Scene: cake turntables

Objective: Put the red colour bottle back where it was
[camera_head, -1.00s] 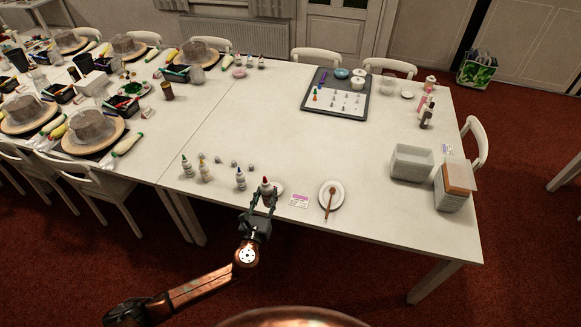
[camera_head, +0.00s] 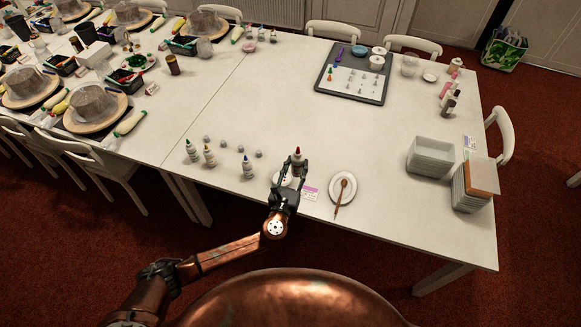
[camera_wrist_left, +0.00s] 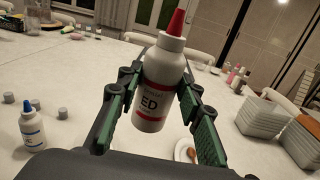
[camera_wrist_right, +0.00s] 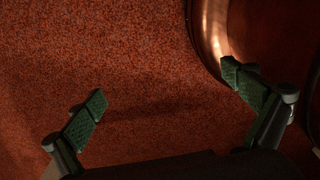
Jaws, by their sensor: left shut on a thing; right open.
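The red colour bottle (camera_head: 297,159) is white with a red cone cap. My left gripper (camera_head: 292,178) is shut on it near the table's front edge. In the left wrist view the bottle (camera_wrist_left: 162,88) is slightly tilted between the two green finger pads, with part of its "RED" label showing. I cannot tell its height above the table. A white saucer (camera_head: 282,180) is partly hidden behind the gripper. Bottles with green (camera_head: 192,151), orange-yellow (camera_head: 209,156) and blue (camera_head: 247,168) caps stand to the left. My right gripper (camera_wrist_right: 165,90) is open and empty above red carpet.
Several small grey caps (camera_head: 241,149) lie behind the standing bottles. Grey trays (camera_head: 430,157) stand farther right. The table's middle is clear.

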